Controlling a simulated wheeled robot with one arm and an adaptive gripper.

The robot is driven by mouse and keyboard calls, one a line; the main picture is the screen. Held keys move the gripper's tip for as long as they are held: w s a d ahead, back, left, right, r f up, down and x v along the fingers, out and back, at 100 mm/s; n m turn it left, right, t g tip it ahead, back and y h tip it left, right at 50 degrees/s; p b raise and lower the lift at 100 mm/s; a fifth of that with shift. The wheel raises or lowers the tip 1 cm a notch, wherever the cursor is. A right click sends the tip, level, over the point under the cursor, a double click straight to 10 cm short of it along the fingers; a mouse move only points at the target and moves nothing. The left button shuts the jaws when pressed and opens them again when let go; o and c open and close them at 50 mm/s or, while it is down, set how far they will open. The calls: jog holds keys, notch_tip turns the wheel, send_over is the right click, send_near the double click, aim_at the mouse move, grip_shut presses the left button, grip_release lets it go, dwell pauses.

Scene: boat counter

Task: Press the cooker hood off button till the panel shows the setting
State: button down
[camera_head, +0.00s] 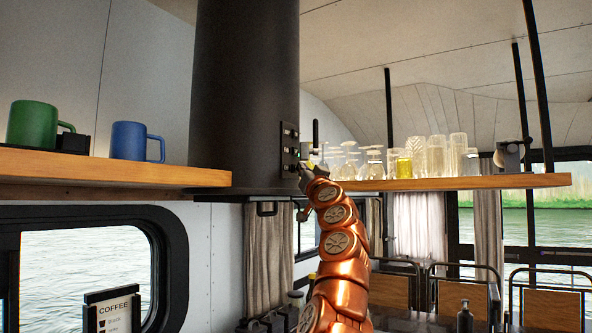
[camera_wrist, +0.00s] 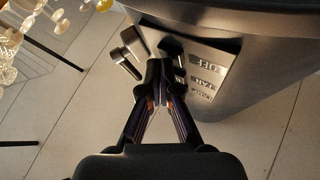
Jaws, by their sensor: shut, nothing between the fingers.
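The cooker hood (camera_head: 246,90) is a tall dark cylinder with a small control panel (camera_head: 288,148) on its right side. In the wrist view the panel (camera_wrist: 212,62) carries several raised labels seen turned over; the largest seems to read OFF, but I cannot be sure. Lever-like buttons (camera_wrist: 128,58) stick out at the left of the labels. My gripper (camera_wrist: 165,66) is shut and empty. Its tips are at the panel beside the largest label, over a dark button (camera_wrist: 172,47) that they partly hide. I cannot tell whether they touch it. In the head view my gripper (camera_head: 306,167) is at the panel's lower part.
A wooden shelf (camera_head: 480,183) with several glasses (camera_head: 437,156) extends right of the hood, close to my arm. A left shelf (camera_head: 100,168) holds a green mug (camera_head: 33,124) and a blue mug (camera_head: 130,141). Chairs (camera_head: 456,287) stand below at the right.

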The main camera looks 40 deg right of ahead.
jog(key=shift+w, duration=0.15)
dwell(0.5)
jog(key=shift+s+d+b, duration=0.2)
jog(key=shift+s+b, duration=0.15)
jog(key=shift+s, duration=0.45)
jog(key=shift+s, duration=0.1)
jog(key=s, duration=0.1)
jog(key=s+d+b, duration=0.1)
jog(key=s, duration=0.2)
jog(key=shift+s+d+b, duration=0.25)
jog(key=shift+s+b, duration=0.05)
jog(key=shift+a, duration=0.1)
dwell(0.6)
